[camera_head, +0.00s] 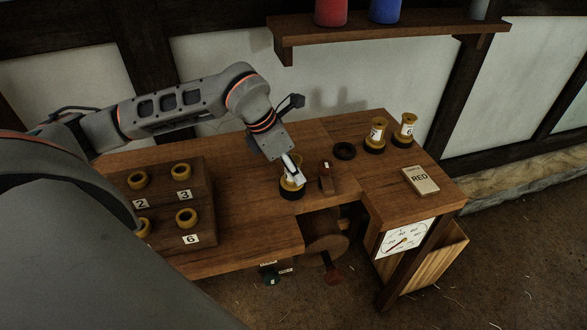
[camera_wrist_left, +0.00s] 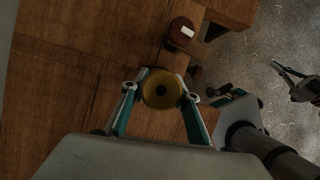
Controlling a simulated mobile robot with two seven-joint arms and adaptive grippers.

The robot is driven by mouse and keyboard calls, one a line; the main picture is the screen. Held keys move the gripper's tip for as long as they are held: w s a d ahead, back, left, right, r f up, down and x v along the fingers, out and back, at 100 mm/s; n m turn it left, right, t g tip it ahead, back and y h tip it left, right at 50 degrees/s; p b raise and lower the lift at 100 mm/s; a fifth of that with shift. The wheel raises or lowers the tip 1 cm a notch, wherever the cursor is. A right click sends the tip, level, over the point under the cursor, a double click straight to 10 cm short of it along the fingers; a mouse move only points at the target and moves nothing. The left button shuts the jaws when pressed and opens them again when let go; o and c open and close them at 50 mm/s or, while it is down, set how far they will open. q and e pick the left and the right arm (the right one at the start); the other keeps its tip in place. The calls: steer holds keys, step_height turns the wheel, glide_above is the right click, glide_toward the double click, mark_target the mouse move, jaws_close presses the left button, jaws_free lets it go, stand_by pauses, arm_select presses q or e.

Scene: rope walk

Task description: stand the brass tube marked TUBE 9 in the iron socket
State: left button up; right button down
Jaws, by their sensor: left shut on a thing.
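My left gripper (camera_head: 292,172) points down and is shut on a brass tube (camera_head: 289,185). The tube looks upright, with its lower end at a dark round iron socket (camera_head: 292,194) on the bench; I cannot tell whether it is fully seated. The gripper covers much of the tube and no mark on it is readable. In the left wrist view the tube's round brass top (camera_wrist_left: 162,90) lies between my left fingertips (camera_wrist_left: 160,92). What looks like my right gripper (camera_wrist_left: 298,80) is at the right edge of that view, off the bench, its jaws unclear.
An empty dark ring (camera_head: 344,151) lies to the right. Brass tubes marked 7 (camera_head: 376,133) and 6 (camera_head: 406,128) stand behind it. A small wooden post (camera_head: 326,178) is close beside the held tube. A RED card (camera_head: 421,180) and a numbered rack (camera_head: 160,205) flank the bench.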

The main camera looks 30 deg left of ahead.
arm_select(q)
steer(key=shift+f+b, duration=0.4)
steer(key=shift+f, duration=0.2)
steer(key=o, duration=1)
steer(key=shift+o, duration=0.2)
steer(key=shift+p+v, duration=1.6)
steer(key=shift+v, duration=1.3)
steer(key=p+v, duration=0.2)
steer(key=v, duration=0.3)
steer(key=shift+r, duration=0.15)
